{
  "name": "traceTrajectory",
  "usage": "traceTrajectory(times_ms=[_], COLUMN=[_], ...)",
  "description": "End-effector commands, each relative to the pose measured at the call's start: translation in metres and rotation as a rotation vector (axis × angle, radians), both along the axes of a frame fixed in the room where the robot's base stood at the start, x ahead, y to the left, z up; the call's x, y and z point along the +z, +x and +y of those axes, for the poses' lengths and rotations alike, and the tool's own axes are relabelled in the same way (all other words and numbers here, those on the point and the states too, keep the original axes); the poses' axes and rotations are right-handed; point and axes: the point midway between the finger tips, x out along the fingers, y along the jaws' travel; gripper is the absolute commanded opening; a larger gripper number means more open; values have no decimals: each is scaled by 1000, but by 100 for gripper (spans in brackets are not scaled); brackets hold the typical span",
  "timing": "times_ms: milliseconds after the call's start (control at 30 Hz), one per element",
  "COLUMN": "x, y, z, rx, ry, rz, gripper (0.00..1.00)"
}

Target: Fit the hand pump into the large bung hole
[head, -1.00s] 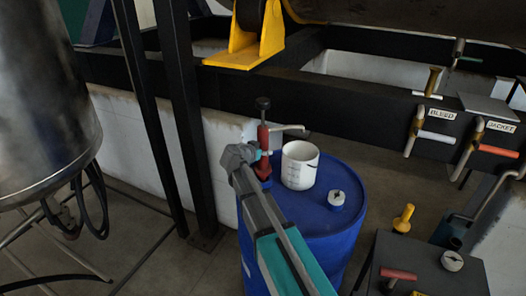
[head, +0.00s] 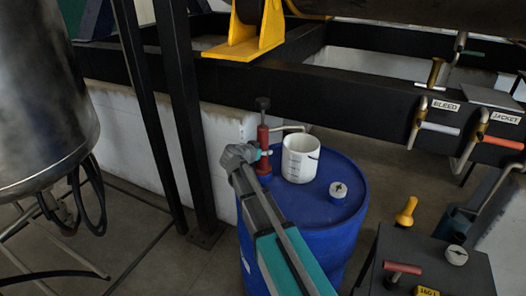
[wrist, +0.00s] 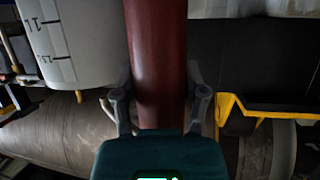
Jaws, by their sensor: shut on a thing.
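The hand pump (head: 263,137) has a red body, a black knob on top and a pale spout pointing right. It stands about upright over the back left of the blue drum's top (head: 322,205). My gripper (head: 263,154) is shut on the red body. In the wrist view the pump body (wrist: 158,60) runs between the two fingers of my gripper (wrist: 160,100). The large bung hole does not show; my gripper and the pump's lower end cover that area. I cannot tell whether the pump's foot is in the hole.
A white graduated bucket (head: 299,160) stands on the drum right beside the pump, under the spout; it also shows in the wrist view (wrist: 75,45). A white-faced cap or gauge (head: 338,190) is on the drum's right. A black frame beam (head: 330,109) runs behind. A dark table (head: 440,262) stands right.

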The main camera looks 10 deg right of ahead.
Motion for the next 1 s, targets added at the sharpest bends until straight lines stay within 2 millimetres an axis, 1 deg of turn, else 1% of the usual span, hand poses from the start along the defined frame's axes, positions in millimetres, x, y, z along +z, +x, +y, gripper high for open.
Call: traceTrajectory(times_ms=[333, 367, 500, 567, 1000], x=[0, 0, 0, 0, 0], y=[0, 0, 0, 0, 0], z=[0, 0, 0, 0, 1], rx=[0, 0, 1, 1, 0], ry=[-2, -2, -1, -1, 1], rz=[-1, -1, 0, 0, 1], gripper=[0, 60, 86, 96, 96])
